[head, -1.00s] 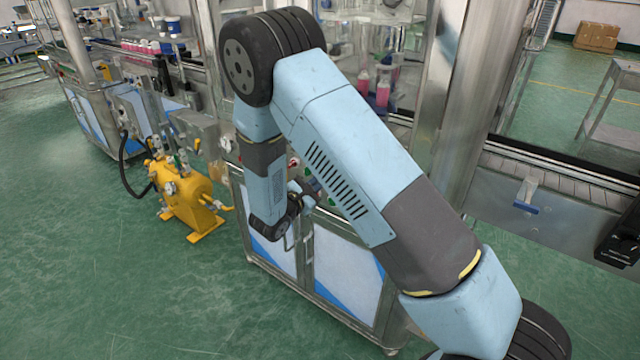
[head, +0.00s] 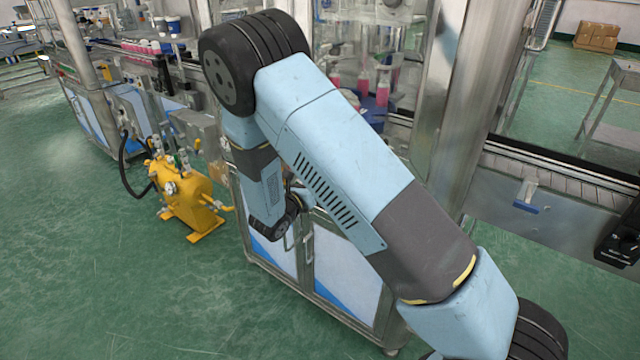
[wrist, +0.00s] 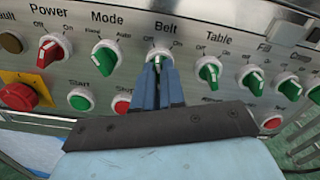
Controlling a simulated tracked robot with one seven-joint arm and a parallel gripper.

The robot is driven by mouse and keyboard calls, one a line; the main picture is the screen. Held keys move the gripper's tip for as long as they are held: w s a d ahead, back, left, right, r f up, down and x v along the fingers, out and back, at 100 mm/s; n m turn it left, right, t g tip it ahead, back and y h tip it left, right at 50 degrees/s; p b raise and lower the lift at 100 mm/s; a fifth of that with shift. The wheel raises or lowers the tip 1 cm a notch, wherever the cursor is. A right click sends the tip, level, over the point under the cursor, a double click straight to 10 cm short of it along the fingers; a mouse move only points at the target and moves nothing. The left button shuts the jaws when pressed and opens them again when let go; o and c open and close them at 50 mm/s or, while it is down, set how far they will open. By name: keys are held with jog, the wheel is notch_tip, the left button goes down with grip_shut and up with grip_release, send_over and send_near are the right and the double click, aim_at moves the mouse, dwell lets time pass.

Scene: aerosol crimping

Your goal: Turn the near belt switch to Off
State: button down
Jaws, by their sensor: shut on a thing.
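In the wrist view the belt switch (wrist: 159,53) sits on the metal control panel under the label Belt, with On and Off marks beside it. Its pale round collar shows above my fingertips; most of the knob is hidden, and I cannot tell which mark it points at. My gripper (wrist: 158,68) has its two blue fingers closed together on this switch. In the head view the fingers and the switch are hidden behind my arm.
On the panel, a red power switch (wrist: 50,47) and a green mode switch (wrist: 107,51) are left of the belt switch. A green table switch (wrist: 209,69) is right. A red emergency button (wrist: 18,96) is far left. A yellow machine (head: 186,195) stands on the floor.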

jog(key=shift+f+n, duration=0.15)
jog(key=shift+n, duration=0.75)
jog(key=c, duration=1.2)
grip_release()
jog(key=v, duration=1.3)
jog(key=shift+s+a, duration=0.25)
jog(key=shift+s, duration=0.05)
